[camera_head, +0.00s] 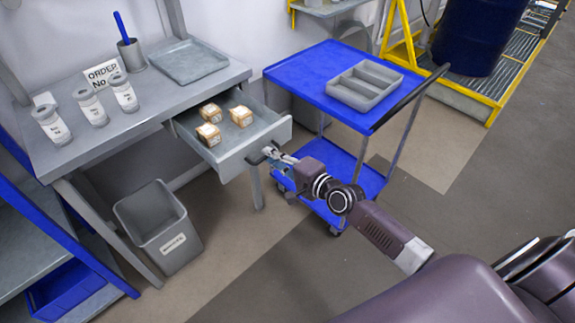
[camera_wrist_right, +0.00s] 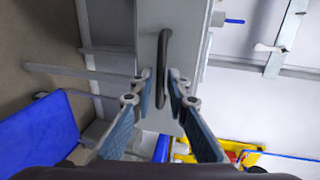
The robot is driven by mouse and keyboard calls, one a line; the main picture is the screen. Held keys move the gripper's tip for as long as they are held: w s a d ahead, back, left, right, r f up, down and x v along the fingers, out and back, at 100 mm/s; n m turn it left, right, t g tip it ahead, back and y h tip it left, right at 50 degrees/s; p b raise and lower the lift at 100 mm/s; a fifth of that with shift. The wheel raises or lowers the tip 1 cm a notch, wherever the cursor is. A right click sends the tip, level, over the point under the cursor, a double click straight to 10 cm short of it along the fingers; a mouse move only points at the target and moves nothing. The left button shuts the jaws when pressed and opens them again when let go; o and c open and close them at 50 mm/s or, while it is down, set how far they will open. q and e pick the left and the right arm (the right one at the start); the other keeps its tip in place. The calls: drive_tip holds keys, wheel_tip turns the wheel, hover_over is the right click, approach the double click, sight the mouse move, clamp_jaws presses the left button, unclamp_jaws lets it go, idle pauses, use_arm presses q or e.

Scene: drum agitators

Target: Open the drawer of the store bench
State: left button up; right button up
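The grey store bench (camera_head: 135,118) stands at the left in the head view. Its drawer (camera_head: 232,160) is pulled well out, with three small tan boxes (camera_head: 240,117) inside. My right gripper (camera_head: 273,155) is at the drawer's dark bar handle (camera_head: 256,160), in front of the drawer face. In the wrist view the handle (camera_wrist_right: 163,50) runs between the fingertips of my right gripper (camera_wrist_right: 159,76). The fingers stand apart on either side of it, with a narrow gap showing on the left. My left gripper is not in view.
A blue cart (camera_head: 300,75) with a grey divided tray (camera_head: 365,85) stands close right of the drawer. A grey bin (camera_head: 160,225) stands on the floor below the bench. White jars (camera_head: 90,105) and a flat tray (camera_head: 188,60) are on the bench top. Floor in front is clear.

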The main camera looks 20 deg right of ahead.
drive_tip(key=v, duration=1)
drive_tip(key=s+d+f+n+g+h, duration=0.2)
drive_tip(key=s+f, duration=0.3)
drive_tip(key=f, duration=0.7)
drive_tip(key=s+d+f+n+g+h, duration=0.15)
drive_tip(key=s+f, duration=0.35)
drive_tip(key=f, duration=0.6)
drive_tip(key=s+d+f+n+g+h, duration=0.1)
drive_tip(key=s+d+f+n+g, duration=0.3)
drive_tip(key=f, duration=0.8)
drive_tip(key=s+a+f+n+g, duration=0.2)
drive_tip(key=s+f, duration=0.3)
drive_tip(key=s, duration=0.5)
drive_tip(key=s+a+f+n+g, duration=0.2)
drive_tip(key=s+a+f+n, duration=0.2)
drive_tip(key=s, duration=0.7)
drive_tip(key=s+a+f+n+g, duration=0.2)
drive_tip(key=s+a+f+n, duration=0.1)
drive_tip(key=s+f, duration=0.5)
drive_tip(key=s+h, duration=0.1)
drive_tip(key=s, duration=0.1)
drive_tip(key=shift+s+a, duration=0.25)
drive_tip(key=shift+w+a, duration=0.1)
